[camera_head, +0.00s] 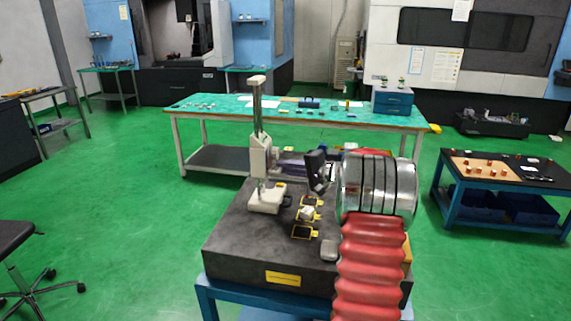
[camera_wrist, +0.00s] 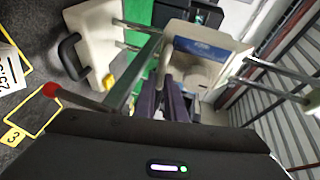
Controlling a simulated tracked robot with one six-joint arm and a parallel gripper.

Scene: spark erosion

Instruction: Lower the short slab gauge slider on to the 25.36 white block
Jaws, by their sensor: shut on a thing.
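The slab gauge stands on the dark granite slab (camera_head: 232,232), its cream slider (camera_head: 259,158) partway up the column above the gauge base (camera_head: 266,198). In the wrist view the slider (camera_wrist: 190,55) shows a blue panel, and a red-tipped rod (camera_wrist: 50,90) reaches left. My gripper (camera_head: 318,172) is right of the slider. In the wrist view its dark fingers (camera_wrist: 163,100) are shut on the slider, though the contact is partly hidden. The white block (camera_head: 307,213) sits on a yellow-edged pad; in the wrist view the block (camera_wrist: 8,72) bears partly visible digits, left of the red tip.
Other yellow-edged pads (camera_head: 302,232) lie in front of and behind the block. A grey rounded object (camera_head: 329,249) lies near my arm. A long green-topped bench (camera_head: 230,107) stands behind. The slab's front left is bare.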

